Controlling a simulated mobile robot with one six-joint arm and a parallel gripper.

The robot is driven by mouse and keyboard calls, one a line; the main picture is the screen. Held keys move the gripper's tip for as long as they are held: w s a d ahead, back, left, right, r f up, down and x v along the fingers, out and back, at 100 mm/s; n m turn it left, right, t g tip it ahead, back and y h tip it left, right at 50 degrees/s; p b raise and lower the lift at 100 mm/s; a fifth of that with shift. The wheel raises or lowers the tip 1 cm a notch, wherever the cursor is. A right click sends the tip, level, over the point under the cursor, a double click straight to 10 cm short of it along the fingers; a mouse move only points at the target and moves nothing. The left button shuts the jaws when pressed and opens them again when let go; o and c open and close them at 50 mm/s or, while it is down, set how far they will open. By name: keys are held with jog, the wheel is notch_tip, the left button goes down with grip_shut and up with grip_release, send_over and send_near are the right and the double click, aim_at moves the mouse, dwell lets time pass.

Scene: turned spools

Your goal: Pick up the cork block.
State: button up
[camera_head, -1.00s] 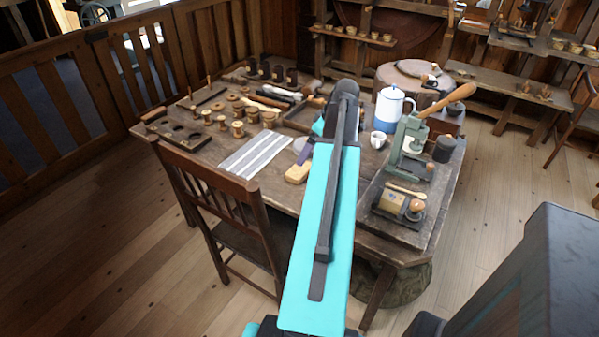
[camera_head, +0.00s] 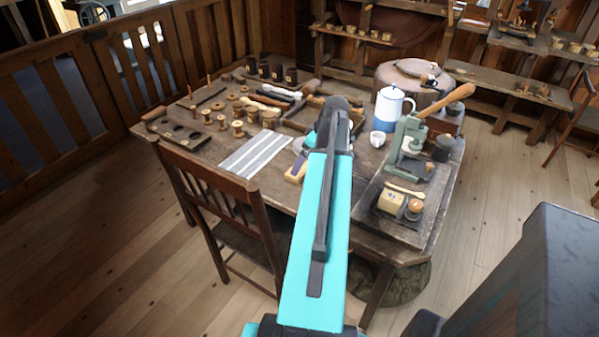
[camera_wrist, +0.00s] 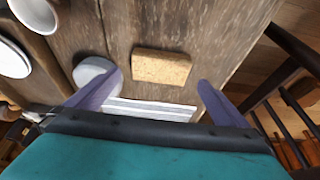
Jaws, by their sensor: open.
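The cork block (camera_wrist: 161,67) is a tan, speckled, oblong piece lying flat on the wooden table. In the wrist view it sits ahead of my gripper (camera_wrist: 153,88), roughly between the lines of its two purple fingers but beyond their tips. The fingers are spread wide with nothing between them. In the head view the cork block (camera_head: 294,173) shows only partly, beside my arm, with a purple finger across it.
A striped cloth (camera_head: 254,155) lies left of the block. A round pale disc (camera_wrist: 94,74) is close to one finger. A white cup (camera_head: 377,139), a blue-white pot (camera_head: 388,112) and a green press (camera_head: 407,143) stand to the right. A chair (camera_head: 212,185) stands at the front edge.

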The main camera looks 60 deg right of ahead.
jog(key=shift+p+x, duration=0.5)
jog(key=shift+x, duration=2.1)
jog(key=shift+w, duration=0.15)
jog(key=shift+r, duration=0.1)
jog(key=c, duration=0.9)
jog(key=shift+c, duration=0.2)
jog(key=shift+r, duration=0.15)
